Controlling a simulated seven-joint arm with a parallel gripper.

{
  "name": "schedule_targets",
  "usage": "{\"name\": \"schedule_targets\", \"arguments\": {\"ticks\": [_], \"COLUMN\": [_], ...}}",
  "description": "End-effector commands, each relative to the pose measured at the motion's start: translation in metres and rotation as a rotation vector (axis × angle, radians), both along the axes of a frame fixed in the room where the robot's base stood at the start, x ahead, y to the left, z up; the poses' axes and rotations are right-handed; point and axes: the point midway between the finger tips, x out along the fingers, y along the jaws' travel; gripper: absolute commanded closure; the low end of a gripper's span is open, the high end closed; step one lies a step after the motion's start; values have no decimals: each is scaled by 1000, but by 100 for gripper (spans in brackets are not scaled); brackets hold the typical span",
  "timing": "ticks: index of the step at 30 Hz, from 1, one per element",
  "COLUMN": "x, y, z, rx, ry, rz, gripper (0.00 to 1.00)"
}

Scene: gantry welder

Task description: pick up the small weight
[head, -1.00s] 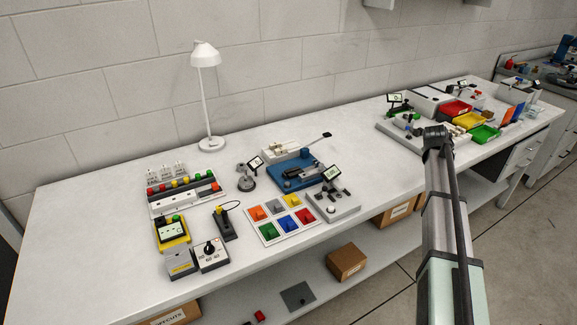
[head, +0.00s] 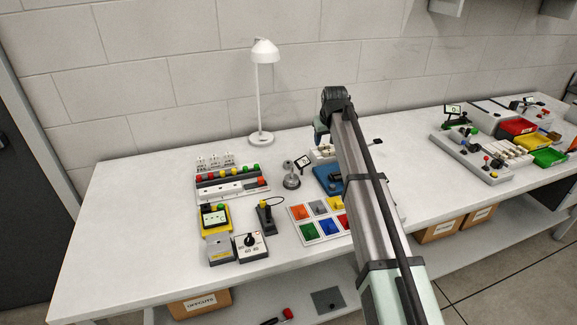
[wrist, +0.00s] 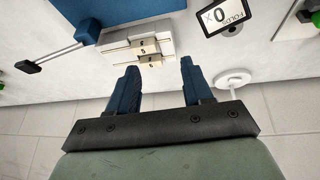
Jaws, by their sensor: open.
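My gripper (wrist: 159,66) is open, with two blue fingers apart and nothing between them. In the head view my arm crosses the right part of the bench top and hides most of the gripper. Beyond the fingertips in the wrist view, small cream blocks with dark marks (wrist: 149,58) rest on a pale stepped stand (wrist: 165,32) beside a blue device (wrist: 100,12). I cannot tell whether one of these blocks is the small weight. A grey metal round piece on a base (head: 291,178) stands left of my arm in the head view.
A white lamp (head: 263,95) stands at the back; its base (wrist: 233,78) is right of my fingers in the wrist view. A small display (wrist: 222,15) is near it. A colour-block tray (head: 296,228) and a row of coloured knobs (head: 229,172) lie left of my arm. The bench's left end is clear.

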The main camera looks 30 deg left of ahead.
Motion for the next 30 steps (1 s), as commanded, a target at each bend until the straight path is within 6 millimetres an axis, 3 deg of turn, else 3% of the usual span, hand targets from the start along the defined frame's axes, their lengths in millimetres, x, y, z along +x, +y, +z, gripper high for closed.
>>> {"name": "schedule_targets", "arguments": {"ticks": [1, 3, 9, 17, 30], "x": [-14, -31, -61, -62, -43], "y": [25, 49, 88, 97, 114], "z": [4, 8, 14, 1, -60], "rx": [10, 22, 38, 39, 40], "ry": [18, 42, 84, 93, 91], "rz": [23, 44, 79, 83, 83], "gripper": [50, 50, 50, 50, 50]}}
